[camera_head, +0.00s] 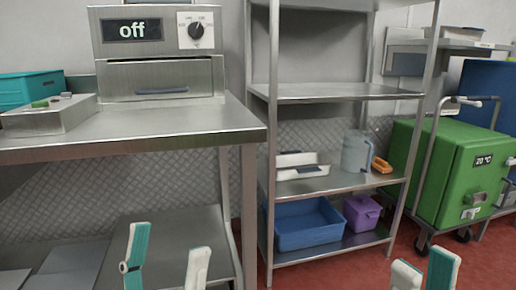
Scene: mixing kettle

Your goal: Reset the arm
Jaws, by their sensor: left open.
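My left gripper (166,255) is at the lower left, in front of the steel table. Its two teal and white fingers stand well apart with nothing between them. My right gripper (424,270) is at the bottom right, over the red floor. Its two fingertips are close to each other, and the lower parts are cut off by the picture's edge. I see no object held in either gripper.
A steel table (190,122) bears an appliance (158,50) reading "off" with a dial. A steel shelf rack (340,91) holds a blue bin (308,225), a purple container (361,213) and a grey jug (357,152). A green box (440,165) reading 20 °C stands on a trolley.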

